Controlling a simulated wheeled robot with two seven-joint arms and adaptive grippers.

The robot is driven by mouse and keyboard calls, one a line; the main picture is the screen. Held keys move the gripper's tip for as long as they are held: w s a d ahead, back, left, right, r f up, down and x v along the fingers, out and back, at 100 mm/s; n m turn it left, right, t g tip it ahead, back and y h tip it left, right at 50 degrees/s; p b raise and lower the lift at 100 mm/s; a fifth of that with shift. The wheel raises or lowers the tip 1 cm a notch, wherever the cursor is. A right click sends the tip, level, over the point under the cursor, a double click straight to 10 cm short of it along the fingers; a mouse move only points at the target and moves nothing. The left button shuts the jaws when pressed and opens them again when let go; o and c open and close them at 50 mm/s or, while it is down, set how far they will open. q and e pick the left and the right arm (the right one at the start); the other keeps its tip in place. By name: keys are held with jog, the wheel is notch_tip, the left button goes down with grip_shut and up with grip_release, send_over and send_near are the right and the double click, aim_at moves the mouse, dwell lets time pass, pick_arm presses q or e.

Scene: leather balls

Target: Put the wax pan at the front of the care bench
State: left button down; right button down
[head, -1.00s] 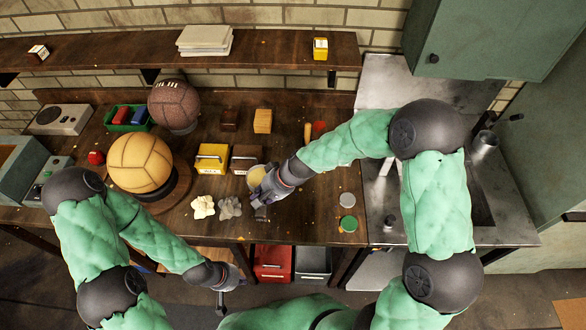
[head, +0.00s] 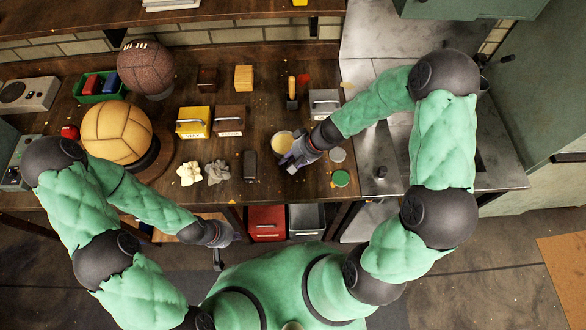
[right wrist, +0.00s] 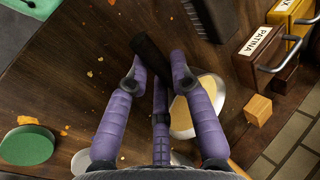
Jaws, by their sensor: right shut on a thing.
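The wax pan (head: 283,142) is a round pan with pale yellow wax, right of the brown patina box on the wooden care bench (head: 225,200). Its pale bowl shows in the right wrist view (right wrist: 208,92), partly behind a purple finger. My right gripper (head: 290,160) is shut on its dark handle (right wrist: 150,55), which runs between the fingers. I cannot tell whether the pan touches the bench. My left gripper (head: 228,238) hangs at the bench's front edge, away from the pan; its fingers are too small to read.
A grey tin (head: 337,155) and green tin (head: 341,178) stand right of my right gripper. A dark block (head: 250,164), pale cloths (head: 216,171) and the patina box (head: 230,120) lie left. A grey box (head: 324,103) stands behind. The front strip between is mostly bare.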

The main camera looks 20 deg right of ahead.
jog(key=shift+s+d+f, duration=0.1)
jog(key=shift+d+f, duration=0.25)
jog(key=shift+f, duration=0.15)
jog(key=f, duration=0.1)
jog(key=f+b, duration=0.1)
jog(key=f, duration=0.1)
jog(key=shift+s+d, duration=0.15)
jog(key=shift+d, duration=0.15)
jog(key=shift+f, duration=0.4)
jog(key=shift+r, duration=0.1)
jog(key=shift+f, duration=0.2)
jog(key=c, duration=1.1)
grip_release()
